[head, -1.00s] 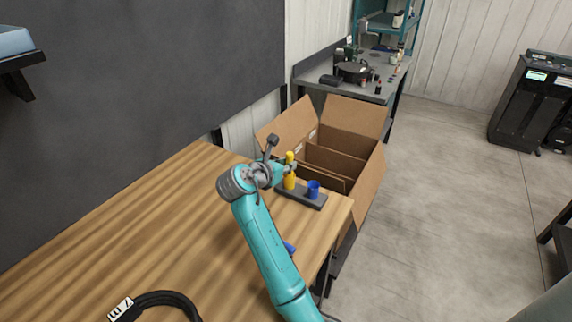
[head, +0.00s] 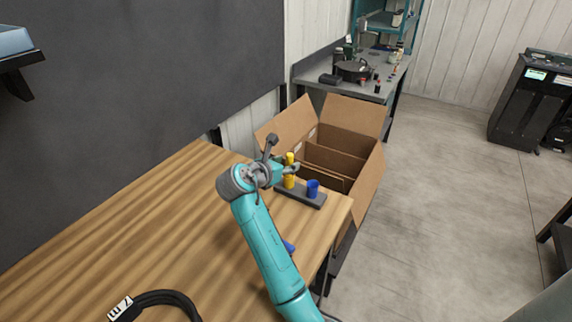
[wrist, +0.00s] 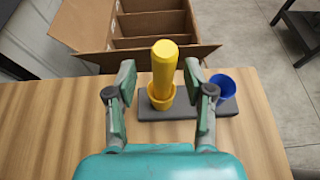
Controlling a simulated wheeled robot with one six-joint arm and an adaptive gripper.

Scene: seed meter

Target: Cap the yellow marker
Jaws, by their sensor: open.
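The yellow marker (wrist: 164,66) stands close to upright, its lower end inside a wider yellow cap (wrist: 161,98) on a dark grey base (wrist: 185,109). Both also show in the head view, where the marker (head: 290,158) is partly hidden by my gripper. How deep the marker sits in the cap is hard to tell. My gripper (wrist: 163,83) is open, with one finger on each side of the marker and gaps visible on both sides. In the head view my gripper (head: 288,169) is at the base, at the table's far corner.
A blue cup-like cap (wrist: 222,85) stands on the base, right of the yellow one. A blue object (head: 289,246) lies partly hidden by my arm. An open cardboard box (head: 368,182) with dividers is beyond the table edge. A black cable coil (head: 165,297) lies at the front.

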